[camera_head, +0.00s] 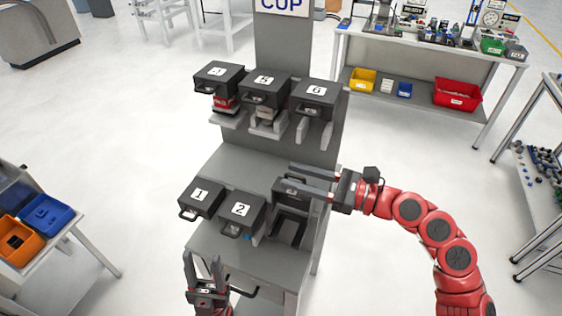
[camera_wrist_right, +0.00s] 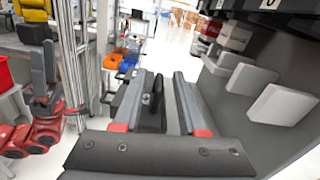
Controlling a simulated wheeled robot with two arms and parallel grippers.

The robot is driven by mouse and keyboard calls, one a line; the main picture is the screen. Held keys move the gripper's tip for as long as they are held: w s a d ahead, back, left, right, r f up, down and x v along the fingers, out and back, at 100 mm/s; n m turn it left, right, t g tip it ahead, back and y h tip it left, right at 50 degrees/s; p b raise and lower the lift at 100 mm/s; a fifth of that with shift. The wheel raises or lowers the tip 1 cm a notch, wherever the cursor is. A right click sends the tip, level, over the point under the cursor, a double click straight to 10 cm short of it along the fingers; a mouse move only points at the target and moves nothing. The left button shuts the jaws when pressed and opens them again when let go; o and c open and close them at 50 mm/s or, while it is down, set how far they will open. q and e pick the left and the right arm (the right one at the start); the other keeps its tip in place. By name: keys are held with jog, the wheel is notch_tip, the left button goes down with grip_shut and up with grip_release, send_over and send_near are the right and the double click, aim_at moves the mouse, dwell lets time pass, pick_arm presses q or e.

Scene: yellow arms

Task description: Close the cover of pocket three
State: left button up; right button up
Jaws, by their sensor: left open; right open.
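Pocket three (camera_head: 287,232) is at the right end of the lower row, beside pockets one (camera_head: 201,197) and two (camera_head: 240,211), whose covers are down. Its dark cover (camera_head: 288,202) appears raised, standing at the back of the pocket, partly hidden by my right gripper. My right gripper (camera_head: 298,179) is open at the top of this cover, pointing left. In the right wrist view, a dark upright part with a handle, apparently the cover (camera_wrist_right: 153,108), shows between the fingers; contact is unclear. My left gripper (camera_head: 202,259) is open and empty in front of pocket one.
Upper pockets, including five (camera_head: 264,88) and six (camera_head: 315,97), overhang the rack's grey middle shelf (camera_head: 255,165). A table with an orange bin (camera_head: 17,241) and a blue bin (camera_head: 48,214) is at left. A workbench (camera_head: 425,48) stands behind right.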

jog(key=x, duration=0.2)
jog(key=shift+a+r+p, duration=0.1)
jog(key=shift+a+p, duration=0.3)
jog(key=shift+w+a, duration=0.3)
jog(key=shift+a, duration=0.2)
grip_shut()
dwell(0.8)
